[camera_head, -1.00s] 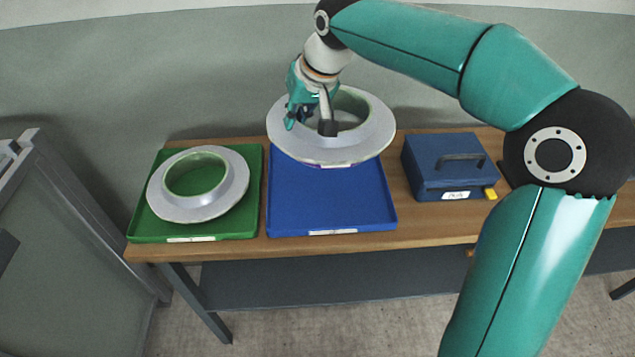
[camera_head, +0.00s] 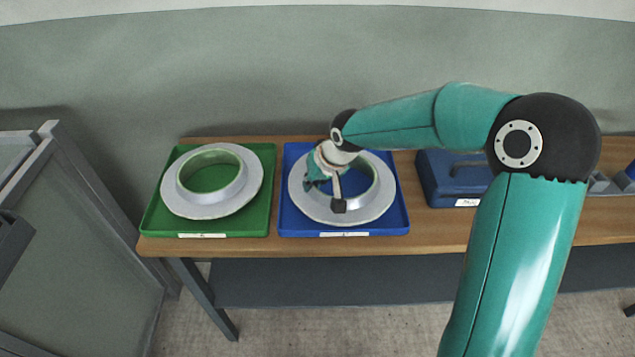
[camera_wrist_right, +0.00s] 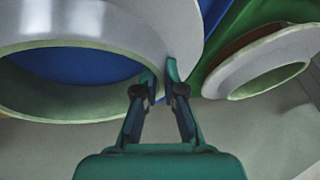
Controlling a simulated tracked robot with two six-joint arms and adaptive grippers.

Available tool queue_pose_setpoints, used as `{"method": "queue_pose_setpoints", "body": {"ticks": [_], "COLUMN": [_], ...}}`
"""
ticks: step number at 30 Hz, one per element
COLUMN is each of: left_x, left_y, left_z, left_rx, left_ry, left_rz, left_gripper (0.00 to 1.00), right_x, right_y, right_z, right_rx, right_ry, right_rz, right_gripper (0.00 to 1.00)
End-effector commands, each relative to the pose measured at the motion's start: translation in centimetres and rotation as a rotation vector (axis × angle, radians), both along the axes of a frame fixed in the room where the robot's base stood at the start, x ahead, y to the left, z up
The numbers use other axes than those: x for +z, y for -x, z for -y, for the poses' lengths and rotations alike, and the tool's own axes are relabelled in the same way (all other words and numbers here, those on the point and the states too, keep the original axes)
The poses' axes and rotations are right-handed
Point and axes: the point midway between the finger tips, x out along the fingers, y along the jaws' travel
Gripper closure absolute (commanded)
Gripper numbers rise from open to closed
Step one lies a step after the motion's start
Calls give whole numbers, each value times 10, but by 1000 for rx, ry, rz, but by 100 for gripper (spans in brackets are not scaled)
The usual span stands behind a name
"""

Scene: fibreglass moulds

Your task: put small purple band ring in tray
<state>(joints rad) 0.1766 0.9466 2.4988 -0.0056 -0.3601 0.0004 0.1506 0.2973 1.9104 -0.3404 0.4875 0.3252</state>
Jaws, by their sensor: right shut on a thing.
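A grey flanged ring (camera_head: 366,211) with a pale green inner wall is over the blue tray (camera_head: 402,226), within its outline in the head view. I cannot tell whether it touches the tray floor. No purple band shows on it now. My right gripper (camera_head: 325,196) is shut on the ring's wall at its left front side. In the right wrist view, the fingertips (camera_wrist_right: 161,79) pinch the ring's wall (camera_wrist_right: 60,104), and blue tray floor shows through the hole. My left gripper is not in view.
A similar ring (camera_head: 247,190) lies in the green tray (camera_head: 262,226) to the left on the wooden bench (camera_head: 300,246). A blue toolbox (camera_head: 440,185) stands to the right, partly behind my right arm. A grey cabinet (camera_head: 85,260) stands at far left.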

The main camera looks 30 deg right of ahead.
Motion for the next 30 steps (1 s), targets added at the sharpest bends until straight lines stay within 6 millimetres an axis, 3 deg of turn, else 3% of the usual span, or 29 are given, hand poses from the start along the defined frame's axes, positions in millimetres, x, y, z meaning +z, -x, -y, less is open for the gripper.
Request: {"method": "queue_pose_setpoints", "body": {"ticks": [3, 13, 15, 18, 30], "left_x": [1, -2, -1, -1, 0], "left_y": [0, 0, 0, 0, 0], "left_z": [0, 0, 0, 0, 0], "left_rx": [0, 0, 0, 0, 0], "left_ry": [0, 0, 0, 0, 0], "left_rz": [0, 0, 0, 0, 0], "left_gripper": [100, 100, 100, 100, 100], "right_x": [-9, -12, -12, -12, -7], "right_y": [0, 0, 0, 1, 2], "right_z": [1, 1, 1, 1, 2], "right_rx": [0, -1, -1, -1, -3], "right_ry": [0, 1, 0, 1, 1], "right_rz": [2, 4, 1, 1, 2], "right_gripper": [100, 100, 82, 67, 67]}}
